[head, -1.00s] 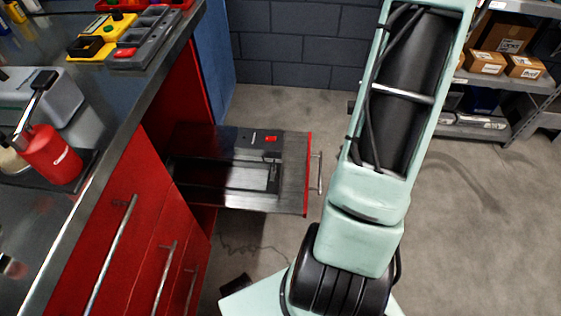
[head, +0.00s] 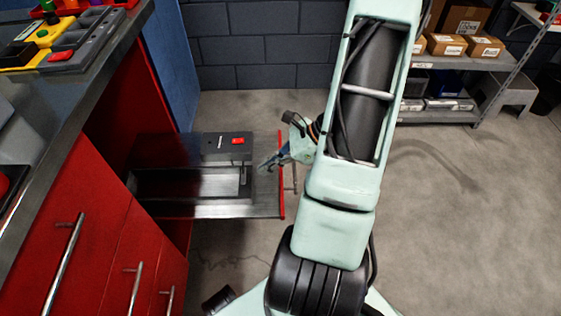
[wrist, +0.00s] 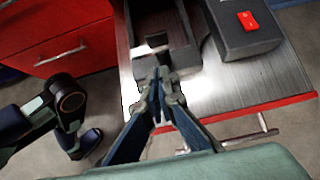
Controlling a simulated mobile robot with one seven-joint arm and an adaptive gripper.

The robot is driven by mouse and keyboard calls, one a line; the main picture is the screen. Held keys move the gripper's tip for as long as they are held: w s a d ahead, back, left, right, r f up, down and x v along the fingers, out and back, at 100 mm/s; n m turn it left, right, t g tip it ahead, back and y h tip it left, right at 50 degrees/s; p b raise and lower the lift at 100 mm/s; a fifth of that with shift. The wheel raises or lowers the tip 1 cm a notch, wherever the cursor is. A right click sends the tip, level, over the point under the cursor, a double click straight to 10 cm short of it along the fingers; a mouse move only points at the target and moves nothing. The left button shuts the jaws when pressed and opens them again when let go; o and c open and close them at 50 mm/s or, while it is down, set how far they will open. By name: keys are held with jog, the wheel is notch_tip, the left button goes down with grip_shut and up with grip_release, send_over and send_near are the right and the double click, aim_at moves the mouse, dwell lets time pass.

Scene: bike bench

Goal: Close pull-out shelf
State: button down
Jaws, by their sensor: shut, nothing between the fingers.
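The pull-out shelf (head: 215,210) is a grey metal board standing out of the red cabinet. Its red front edge (head: 281,180) carries a bar handle (head: 294,178). In the wrist view the shelf (wrist: 285,75), its red front edge (wrist: 240,110) and the handle (wrist: 250,139) are close. My gripper (head: 265,165) is at the front edge, with its fingertips reaching over the shelf side. In the wrist view my gripper (wrist: 160,76) has its fingers together and empty, overlapping the shelf's front corner. I cannot tell whether it touches the shelf.
A black device with a red switch (head: 238,141) and a tray-like recess sits on the shelf. Red drawers (head: 100,240) with bar handles stand at left, under the bench top (head: 85,80). A shelving rack (head: 450,60) stands at the back right. The floor to the right is clear.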

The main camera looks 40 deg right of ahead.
jog(key=shift+w+a+r+b, duration=0.1)
jog(key=shift+w+a+b, duration=0.05)
jog(key=shift+w+a, duration=0.45)
jog(key=shift+w+a+r+b, duration=0.15)
jog(key=shift+w+a, duration=0.2)
jog(key=shift+a, duration=0.45)
jog(key=shift+f, duration=0.1)
